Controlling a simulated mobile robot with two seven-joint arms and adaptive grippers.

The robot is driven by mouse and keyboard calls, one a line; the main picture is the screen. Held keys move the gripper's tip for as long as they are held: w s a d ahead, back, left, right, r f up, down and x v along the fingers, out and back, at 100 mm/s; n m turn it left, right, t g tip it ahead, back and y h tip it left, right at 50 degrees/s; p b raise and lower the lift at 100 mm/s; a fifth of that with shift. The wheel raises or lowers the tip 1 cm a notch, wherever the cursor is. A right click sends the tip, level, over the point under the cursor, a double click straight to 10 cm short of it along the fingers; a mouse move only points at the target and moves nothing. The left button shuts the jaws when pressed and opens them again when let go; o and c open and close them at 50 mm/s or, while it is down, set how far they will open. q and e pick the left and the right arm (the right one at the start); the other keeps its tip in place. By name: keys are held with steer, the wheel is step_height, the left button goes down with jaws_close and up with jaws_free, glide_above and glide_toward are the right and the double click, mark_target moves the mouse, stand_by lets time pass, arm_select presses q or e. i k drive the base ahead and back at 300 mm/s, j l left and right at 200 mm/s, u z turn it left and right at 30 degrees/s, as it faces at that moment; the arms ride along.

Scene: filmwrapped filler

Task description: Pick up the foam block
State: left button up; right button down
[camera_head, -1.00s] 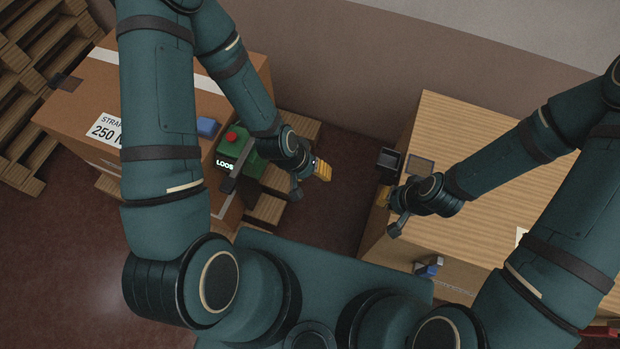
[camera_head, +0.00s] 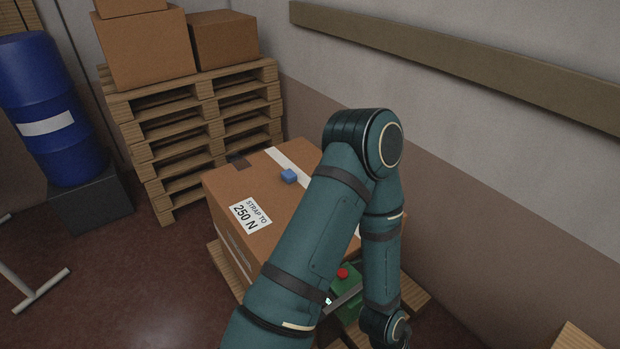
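A small blue block (camera_head: 289,176), the only loose block I see, lies on top of the large cardboard box (camera_head: 262,192), close to the white tape strip. I cannot tell from its look whether it is foam. My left arm reaches across the right side of the box, and its wrist is at the bottom edge of the view. The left gripper's fingers are out of the picture. The block is clear of the arm, to its upper left. My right arm and gripper are not in view.
The box stands on a pallet (camera_head: 411,296) and bears a "STRAP TO 250 N" label. A green tool (camera_head: 347,306) with a red button is partly behind my arm. Stacked pallets (camera_head: 207,128) with cartons (camera_head: 146,47) and a blue drum (camera_head: 45,105) stand behind. The wall is right.

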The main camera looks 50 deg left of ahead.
mark_target(289, 176)
steer(key=k+j+u, duration=0.1)
steer(key=u, duration=0.6)
steer(key=l+u, duration=0.15)
steer(key=u, duration=0.95)
steer(key=z, duration=0.3)
steer(key=j+z, duration=0.4)
steer(key=k+j+z, duration=0.15)
steer(key=j+z, duration=0.15)
steer(key=z, duration=0.15)
steer(key=j+z, duration=0.2)
steer(key=z, duration=0.25)
steer(key=k+j+z, duration=0.1)
steer(key=z, duration=0.35)
steer(key=k+j+z, duration=0.1)
steer(key=j+z, duration=0.15)
steer(key=z, duration=0.2)
steer(key=k+j+z, duration=0.1)
steer(key=z, duration=0.35)
steer(key=k+j+z, duration=0.1)
steer(key=z, duration=0.35)
steer(key=k+z, duration=0.15)
steer(key=z, duration=0.35)
steer(key=k+j+z, duration=0.2)
steer(key=k+z, duration=0.25)
steer(key=k+j+z, duration=0.1)
steer(key=k+z, duration=0.15)
steer(key=z, duration=0.25)
steer(key=k+z, duration=0.1)
steer(key=k, duration=0.9)
